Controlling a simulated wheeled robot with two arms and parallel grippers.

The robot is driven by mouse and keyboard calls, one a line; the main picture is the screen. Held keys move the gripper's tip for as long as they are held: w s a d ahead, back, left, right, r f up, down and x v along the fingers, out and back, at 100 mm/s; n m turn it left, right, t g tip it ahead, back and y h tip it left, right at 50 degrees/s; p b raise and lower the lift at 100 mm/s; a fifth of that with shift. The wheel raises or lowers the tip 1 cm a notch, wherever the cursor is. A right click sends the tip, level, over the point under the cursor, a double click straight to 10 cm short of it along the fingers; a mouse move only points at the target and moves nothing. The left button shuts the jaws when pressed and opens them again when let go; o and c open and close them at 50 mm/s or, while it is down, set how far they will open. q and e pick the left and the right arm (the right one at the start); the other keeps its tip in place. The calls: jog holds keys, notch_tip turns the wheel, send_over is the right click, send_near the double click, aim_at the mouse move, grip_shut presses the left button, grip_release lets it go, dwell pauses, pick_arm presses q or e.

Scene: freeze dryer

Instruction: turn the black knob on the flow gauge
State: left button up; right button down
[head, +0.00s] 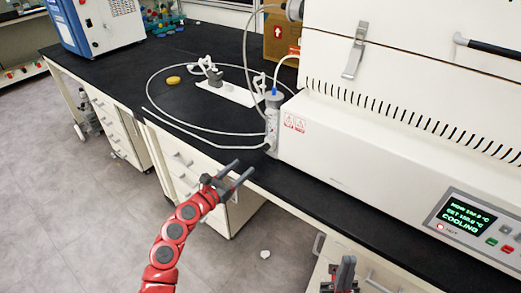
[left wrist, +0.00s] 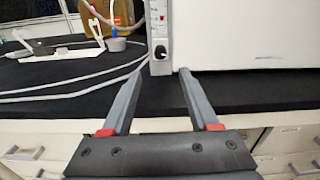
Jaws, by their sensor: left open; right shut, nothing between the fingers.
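The flow gauge (head: 272,122) is a slim grey upright block at the left front corner of the white machine. It also shows in the left wrist view (left wrist: 160,22), with its small dark knob (left wrist: 160,52) low on the front face. My left gripper (head: 244,166) is open and empty, in front of the gauge near the bench's front edge. In the left wrist view my left gripper's fingertips (left wrist: 161,72) lie below the knob in the picture, one to each side, apart from it. My right gripper (head: 345,266) is shut and empty at the bottom of the head view.
The white machine (head: 390,135) stands on the black bench (head: 215,50) to the gauge's right, with a lit display (head: 468,213). A pale hose (head: 185,125) loops across the bench left of the gauge. A yellow object (head: 173,80) lies within the loop.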

aim_at(263, 149)
pick_arm(q)
jog(key=x, duration=0.9)
jog(key=shift+w+d, duration=0.2)
jog(key=shift+w, duration=0.15)
jog(key=shift+w+d, duration=0.35)
jog(key=shift+w, duration=0.05)
grip_shut()
